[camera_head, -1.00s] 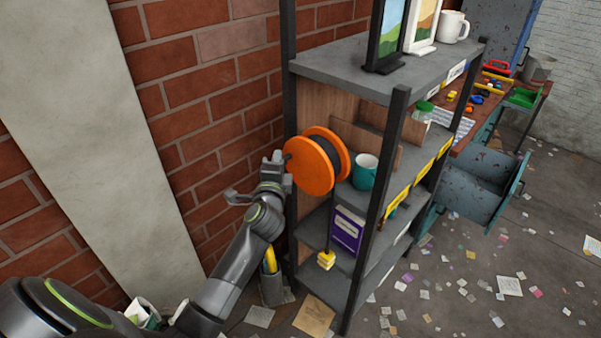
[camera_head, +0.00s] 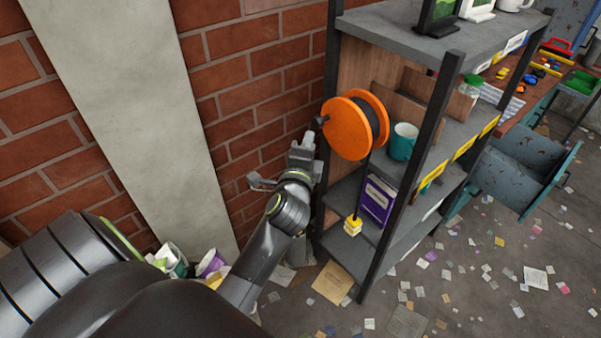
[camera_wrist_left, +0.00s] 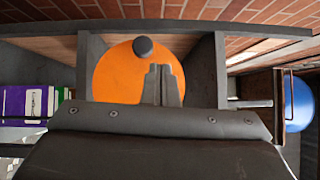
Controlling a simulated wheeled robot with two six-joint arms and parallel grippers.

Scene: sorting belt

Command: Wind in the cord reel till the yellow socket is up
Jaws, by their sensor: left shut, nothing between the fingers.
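The orange cord reel (camera_head: 346,130) is mounted at the shelf's left end, with a dark knob (camera_head: 318,121) on its face. A dark cord (camera_head: 364,182) hangs from it to the yellow socket (camera_head: 353,225), which hangs well below the reel, near the lower shelf board. My left gripper (camera_head: 306,141) is shut and empty, just below and left of the knob and apart from it. In the left wrist view, the shut fingers (camera_wrist_left: 161,70) stand before the orange disc (camera_wrist_left: 113,75), right of and below the knob (camera_wrist_left: 143,46). My right gripper is out of view.
The shelf (camera_head: 450,75) holds a teal mug (camera_head: 403,141) right of the reel and a purple box (camera_head: 378,198) below. A brick wall (camera_head: 240,90) is close on the left. A bin area with cups (camera_head: 212,262) and papers lie on the floor.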

